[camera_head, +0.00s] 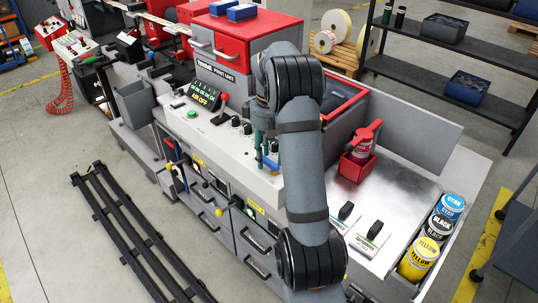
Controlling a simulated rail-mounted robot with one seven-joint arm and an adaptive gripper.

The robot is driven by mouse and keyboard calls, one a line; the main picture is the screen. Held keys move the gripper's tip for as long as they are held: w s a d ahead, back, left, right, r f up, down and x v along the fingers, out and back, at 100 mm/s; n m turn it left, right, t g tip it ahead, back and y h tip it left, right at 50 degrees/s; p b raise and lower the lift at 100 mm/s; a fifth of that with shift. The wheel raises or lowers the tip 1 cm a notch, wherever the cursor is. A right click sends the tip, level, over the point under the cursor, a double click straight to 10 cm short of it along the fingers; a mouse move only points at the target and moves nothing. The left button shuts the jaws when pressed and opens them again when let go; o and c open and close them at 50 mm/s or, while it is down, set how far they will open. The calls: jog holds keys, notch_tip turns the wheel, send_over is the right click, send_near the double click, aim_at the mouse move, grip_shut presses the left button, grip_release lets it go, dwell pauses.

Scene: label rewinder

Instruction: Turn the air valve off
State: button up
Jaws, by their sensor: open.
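A dark display (205,96) on the machine's top panel shows green marks and yellow lettering that appears to read AIR OFF. A lever with a red knob (223,98) stands just right of it. Several small levers and knobs, some yellow (205,185), sit on the machine's front face. I cannot tell which of these is the air valve or how it is set. My grey arm rises from the bottom centre and bends over the panel. My gripper cannot be made out; the arm's upper joint and forearm hide that area.
Teal-handled items (258,158) stand beside my forearm. Cyan, black and yellow ink cans (418,258) stand at right. Black rails (130,230) lie on the floor at left.

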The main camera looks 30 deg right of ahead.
aim_at(269, 159)
notch_tip(269, 159, up, 12)
dwell(0.7)
dwell(0.4)
notch_tip(269, 159, down, 12)
jog(key=shift+f, duration=0.1)
dwell(0.5)
jog(key=shift+r, duration=0.2)
